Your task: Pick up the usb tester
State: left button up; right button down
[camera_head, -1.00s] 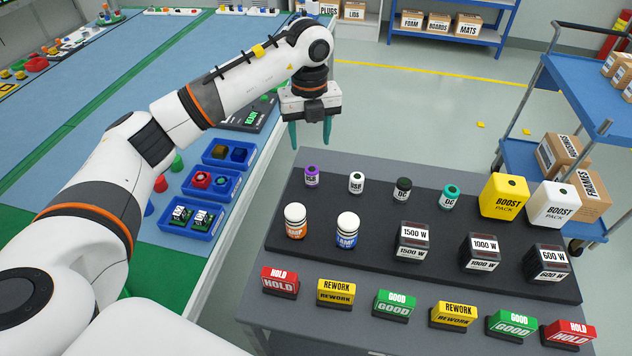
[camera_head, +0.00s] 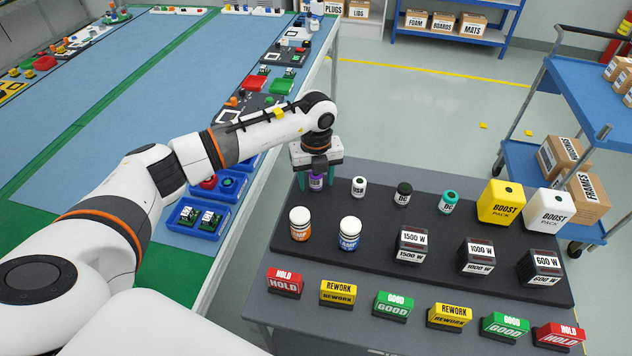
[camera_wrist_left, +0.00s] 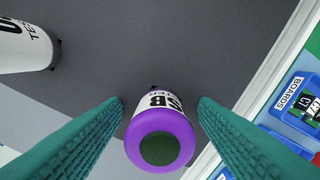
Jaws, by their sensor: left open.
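A small purple-topped usb tester (camera_head: 316,182) stands upright at the far left corner of the dark tray, its label partly readable in the left wrist view (camera_wrist_left: 160,134). My left gripper (camera_head: 318,186) is over it, pointing down. Its teal fingers are open, one on each side of the purple top in the left wrist view (camera_wrist_left: 159,102), with gaps visible. A white-topped tester (camera_head: 359,187) with a similar-looking label stands to its right; it also shows at the left edge of the left wrist view (camera_wrist_left: 24,46). My right gripper is not in view.
A dark-capped tester (camera_head: 402,195) and a teal-topped one (camera_head: 448,202) continue the row. Two lamp jars (camera_head: 300,224), black watt blocks (camera_head: 411,245) and boost packs (camera_head: 501,201) share the dark tray (camera_head: 375,215).

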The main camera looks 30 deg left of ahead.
pick_arm(q)
jog(key=c, duration=1.1)
jog(key=shift+r, duration=0.1)
